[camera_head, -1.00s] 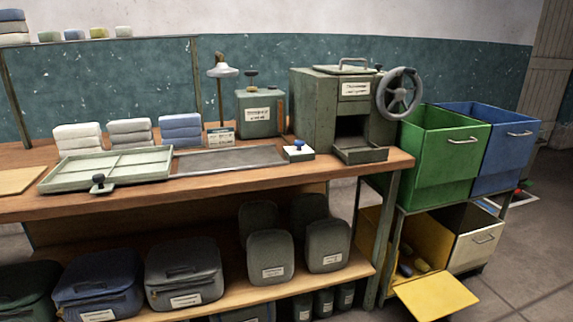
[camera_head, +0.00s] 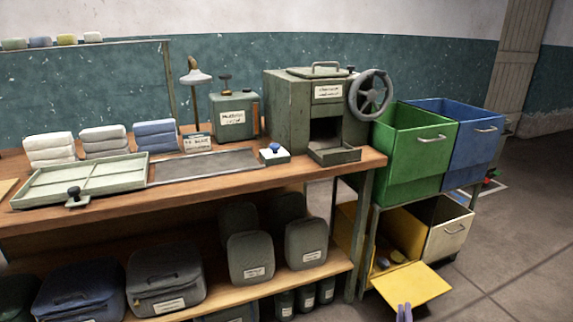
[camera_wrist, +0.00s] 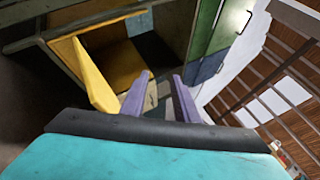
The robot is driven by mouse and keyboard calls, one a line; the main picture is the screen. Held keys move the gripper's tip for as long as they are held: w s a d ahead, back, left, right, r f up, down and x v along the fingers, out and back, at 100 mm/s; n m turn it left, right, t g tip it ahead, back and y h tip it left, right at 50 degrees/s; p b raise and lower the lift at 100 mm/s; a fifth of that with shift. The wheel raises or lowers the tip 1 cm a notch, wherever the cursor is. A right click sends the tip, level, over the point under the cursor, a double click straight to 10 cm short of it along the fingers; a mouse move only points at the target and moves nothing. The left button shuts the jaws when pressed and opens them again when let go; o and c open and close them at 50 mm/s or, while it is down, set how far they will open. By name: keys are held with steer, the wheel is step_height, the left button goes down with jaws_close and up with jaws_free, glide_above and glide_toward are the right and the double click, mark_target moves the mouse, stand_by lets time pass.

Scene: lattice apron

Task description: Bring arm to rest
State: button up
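My gripper (camera_wrist: 162,78) shows in the wrist view as two purple fingers standing apart, with nothing between them. In the head view only the purple tips of my gripper (camera_head: 404,311) show at the bottom edge, in front of the lowered yellow flap (camera_head: 412,287). The rest of my arm is out of the head view. In the wrist view the yellow flap (camera_wrist: 95,78) is just left of the fingers, and I cannot tell how close it is.
Green (camera_head: 411,150) and blue (camera_head: 474,145) bins stand above an open yellow bin (camera_head: 409,232) and a cream bin (camera_head: 448,238). Left is a wooden bench (camera_head: 240,182) with a handwheel machine (camera_head: 292,112) and folded cloths (camera_head: 49,148). The floor (camera_head: 525,240) at right is mostly clear.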

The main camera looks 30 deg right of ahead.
steer(key=w+a+r+n+t+y+p, duration=0.2)
steer(key=w+a+r+y+p, duration=0.25)
steer(key=w+a, duration=0.75)
steer(key=w+a+r+n+t+y+p, duration=0.1)
steer(key=w+a+r+n+y+p, duration=0.3)
steer(key=w+a, duration=0.75)
steer(key=w+a+r+n+g+y+p, duration=0.1)
steer(key=w+a+n+g+y+p, duration=0.25)
steer(key=a, duration=0.95)
steer(key=w+a+n+g+y+p, duration=0.2)
steer(key=w+a, duration=0.2)
steer(key=a, duration=0.8)
steer(key=s+a+f+n+g+y+p, duration=0.3)
steer(key=s+a+n+g, duration=0.55)
steer(key=s+a, duration=0.65)
steer(key=s+r+n+g, duration=0.2)
steer(key=s+n+g, duration=0.3)
steer(key=s, duration=0.8)
steer(key=s+a+r+n+g+h, duration=0.1)
steer(key=s+n+g, duration=0.4)
steer(key=s, duration=0.8)
steer(key=shift+s+a+r+n+p, duration=0.15)
steer(key=shift+a+r+n+p, duration=0.3)
steer(key=shift+n, duration=0.65)
